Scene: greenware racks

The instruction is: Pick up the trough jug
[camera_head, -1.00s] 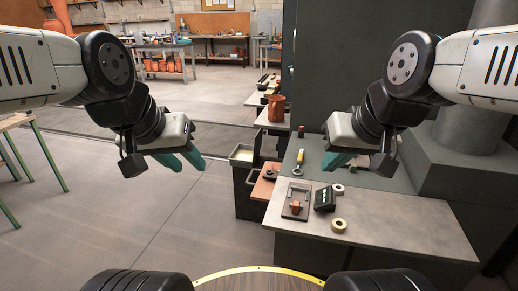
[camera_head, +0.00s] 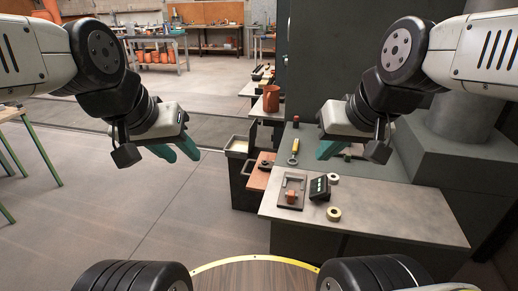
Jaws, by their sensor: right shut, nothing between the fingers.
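A terracotta-coloured jug (camera_head: 271,98) stands upright on a pale ledge past the far end of the grey worktop; it is the only jug-like vessel near me, and I cannot tell its handle or spout. My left gripper (camera_head: 176,150) hangs in the air left of the jug, its teal fingers apart, with nothing between them. My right gripper (camera_head: 327,149) is over the worktop's far part, to the right of the jug and nearer to me. It is shut and empty. Neither gripper touches the jug.
The grey worktop (camera_head: 400,220) carries a framed tray (camera_head: 290,191), a dark box device (camera_head: 319,188), tape rolls (camera_head: 334,213) and a yellow-handled tool (camera_head: 294,150). An open bin (camera_head: 238,145) stands beside it. A dark wall (camera_head: 340,50) rises behind.

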